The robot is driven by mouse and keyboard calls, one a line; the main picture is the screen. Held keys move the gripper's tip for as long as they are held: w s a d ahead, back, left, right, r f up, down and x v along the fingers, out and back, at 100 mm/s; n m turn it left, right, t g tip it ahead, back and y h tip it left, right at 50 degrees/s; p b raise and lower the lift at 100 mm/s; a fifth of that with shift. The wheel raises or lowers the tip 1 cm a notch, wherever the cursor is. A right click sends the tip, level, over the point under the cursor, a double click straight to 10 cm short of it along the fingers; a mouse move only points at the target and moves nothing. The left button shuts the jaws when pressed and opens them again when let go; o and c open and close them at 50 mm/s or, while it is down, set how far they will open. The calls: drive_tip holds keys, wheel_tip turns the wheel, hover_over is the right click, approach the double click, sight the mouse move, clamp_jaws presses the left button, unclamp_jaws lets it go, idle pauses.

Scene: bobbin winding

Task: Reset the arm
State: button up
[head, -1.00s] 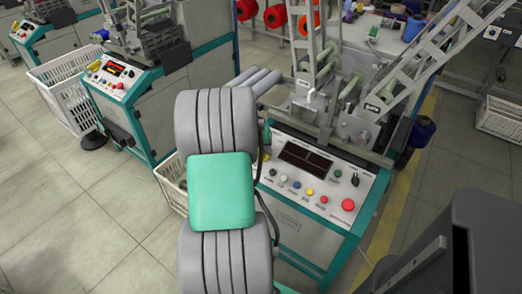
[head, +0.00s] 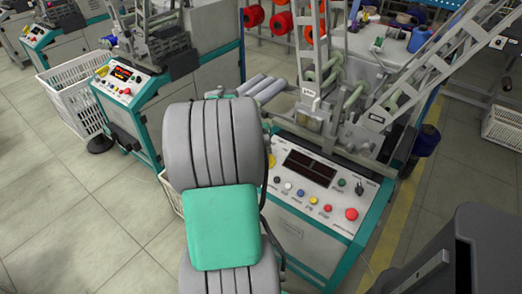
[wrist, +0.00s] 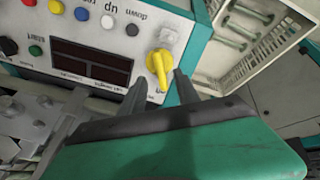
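My arm (head: 222,228), grey with a green cover, stands in front of the winding machine in the head view and hides my gripper there. In the wrist view my gripper (wrist: 156,82) shows two dark fingers, apart, with nothing held between them. The yellow knob (wrist: 159,66) on the machine's panel shows between and just beyond the fingertips, with a gap visible on each side. In the head view a sliver of the knob (head: 271,160) shows beside my arm.
The control panel (head: 317,190) has several coloured buttons and a dark display (head: 310,167). A white crate with green bobbins (wrist: 255,30) stands beside the machine. Another machine (head: 165,85) and a white basket (head: 75,90) stand at left. Tiled floor lies open at lower left.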

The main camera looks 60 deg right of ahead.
drive_tip(key=shift+w, duration=0.1)
drive_tip(key=w+a+r+n+t+y+p, duration=0.1)
drive_tip(key=w+a+r+n+p, duration=0.2)
drive_tip(key=a, duration=0.4)
drive_tip(key=w+a+r+n+t+p, duration=0.1)
drive_tip(key=w+a+r+p, duration=0.1)
drive_tip(key=w+a+r, duration=0.5)
drive_tip(key=w+a+r+n+t+y+p, duration=0.1)
drive_tip(key=w+a+r+n+p, duration=0.15)
drive_tip(key=a, duration=0.55)
drive_tip(key=s+a+r+n+y+p, duration=0.1)
drive_tip(key=s+a+r+n+p, duration=0.1)
drive_tip(key=a, duration=1)
drive_tip(key=s+a+r+n+y+p, duration=0.2)
drive_tip(key=a+r+n+p, duration=0.2)
drive_tip(key=a, duration=0.8)
drive_tip(key=shift+r+n+t, duration=0.4)
drive_tip(key=shift+r+n, duration=0.25)
drive_tip(key=shift+r, duration=0.2)
